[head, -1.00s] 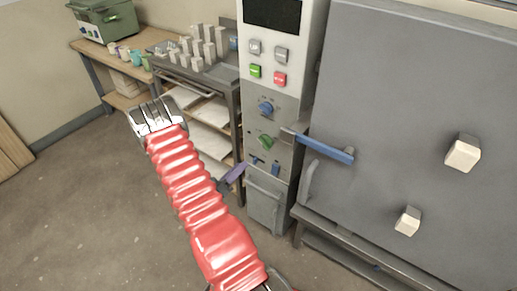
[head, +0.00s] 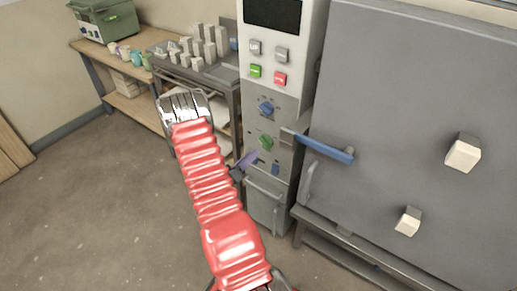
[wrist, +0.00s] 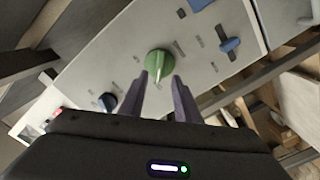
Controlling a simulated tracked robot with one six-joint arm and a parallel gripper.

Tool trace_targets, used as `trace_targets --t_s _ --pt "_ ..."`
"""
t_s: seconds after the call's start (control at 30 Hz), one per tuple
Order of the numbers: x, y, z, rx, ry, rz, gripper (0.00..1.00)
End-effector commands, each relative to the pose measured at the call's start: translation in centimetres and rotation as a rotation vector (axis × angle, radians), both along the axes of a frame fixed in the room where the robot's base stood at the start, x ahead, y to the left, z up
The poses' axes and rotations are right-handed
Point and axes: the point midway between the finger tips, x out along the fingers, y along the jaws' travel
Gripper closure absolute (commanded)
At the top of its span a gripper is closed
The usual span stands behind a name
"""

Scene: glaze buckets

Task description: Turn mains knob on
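I cannot read which one is labelled mains. In the wrist view the green knob (wrist: 158,62) is just beyond my fingertips, with its pointer bar facing them. In the head view a purple finger of my gripper (head: 247,160) shows beside the panel's lower left; the rest is hidden by my arm.
A large grey door (head: 400,110) with a blue handle (head: 327,149) and white blocks stands to the right. Green, red and grey buttons sit above the knobs. A shelf cart (head: 215,75) with pale posts stands left of the panel. The floor at left is clear.

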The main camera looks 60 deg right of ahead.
Motion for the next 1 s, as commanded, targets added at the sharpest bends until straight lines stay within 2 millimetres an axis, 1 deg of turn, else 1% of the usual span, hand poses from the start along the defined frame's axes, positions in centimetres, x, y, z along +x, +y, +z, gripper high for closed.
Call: trace_targets --t_s 0.03,0.2,0.4,0.57,0.8,1.0 --pt "-0.2 -0.8 0.0 -0.002 -0.001 -0.003 0.70" --pt "-0.6 -3.4 0.0 -0.001 -0.002 -0.004 0.70" --pt "-1.0 -5.7 0.0 0.000 -0.001 -0.001 0.70" --pt "-1.0 -6.4 0.0 0.000 0.000 0.000 0.70" --pt "-1.0 -6.4 0.0 0.000 0.000 0.000 0.70" --pt "-1.0 -6.4 0.0 0.000 0.000 0.000 0.84"
